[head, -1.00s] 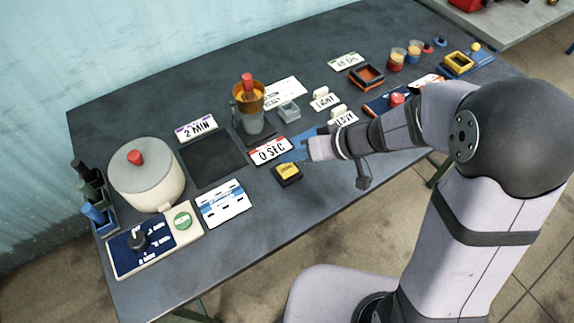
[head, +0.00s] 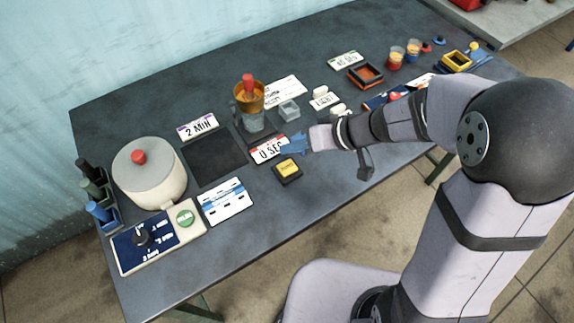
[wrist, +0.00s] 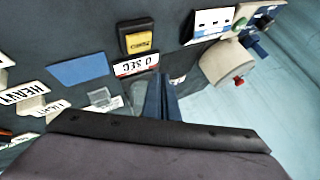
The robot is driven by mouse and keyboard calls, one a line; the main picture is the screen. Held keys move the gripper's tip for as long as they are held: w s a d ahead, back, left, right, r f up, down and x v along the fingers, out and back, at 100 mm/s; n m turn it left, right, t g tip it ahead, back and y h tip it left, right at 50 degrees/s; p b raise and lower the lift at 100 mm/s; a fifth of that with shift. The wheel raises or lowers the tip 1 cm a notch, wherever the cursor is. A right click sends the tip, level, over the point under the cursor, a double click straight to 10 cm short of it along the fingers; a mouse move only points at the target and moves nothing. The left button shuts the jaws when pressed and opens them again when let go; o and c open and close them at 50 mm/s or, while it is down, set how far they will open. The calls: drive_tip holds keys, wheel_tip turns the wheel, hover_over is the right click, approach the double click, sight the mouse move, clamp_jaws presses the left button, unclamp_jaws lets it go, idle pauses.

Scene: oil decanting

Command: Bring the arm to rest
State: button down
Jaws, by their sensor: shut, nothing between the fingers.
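My gripper (head: 294,145) has blue fingers and is over the middle of the dark table (head: 262,210), beside the "0 SEC" sign (head: 268,150). Its fingertips cover the right end of that sign in the head view. In the wrist view the gripper (wrist: 160,97) shows its blue fingers together and empty, pointing past the sign (wrist: 136,64). A black block with a yellow top (head: 287,169) sits just in front of the gripper, apart from it.
A white pot with a red knob (head: 150,178) stands at left, near a dial panel (head: 142,241). An amber funnel on a clear jug (head: 250,97) stands behind the gripper. Small trays, signs and cups (head: 396,58) fill the right.

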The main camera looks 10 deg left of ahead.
idle(0.3)
drive_tip(key=m, duration=0.2)
drive_tip(key=shift+m, duration=0.3)
drive_tip(key=shift+s+d+f+m, duration=0.1)
drive_tip(key=shift+d+f+m, duration=0.1)
drive_tip(key=shift+m, duration=0.5)
drive_tip(key=s+d+f+m, duration=0.1)
drive_tip(key=s+d+f+m+g+h, duration=0.1)
drive_tip(key=s, duration=0.1)
drive_tip(key=s+d+f+m+g+h, duration=0.1)
drive_tip(key=s+d+f, duration=0.1)
drive_tip(key=s+d+h, duration=0.1)
drive_tip(key=d, duration=0.1)
drive_tip(key=s+d+f+g+h, duration=0.1)
drive_tip(key=s, duration=0.1)
drive_tip(key=s+d+f+m+h, duration=0.1)
drive_tip(key=d, duration=0.1)
drive_tip(key=shift+s+d+f, duration=0.2)
drive_tip(key=shift+d, duration=0.1)
drive_tip(key=s+d+r+t+h, duration=0.1)
drive_tip(key=d+r+h, duration=0.2)
drive_tip(key=d, duration=1.1)
drive_tip(key=shift+s+n+t+h, duration=0.2)
drive_tip(key=shift+n+t+h, duration=0.1)
drive_tip(key=shift+n+h, duration=0.15)
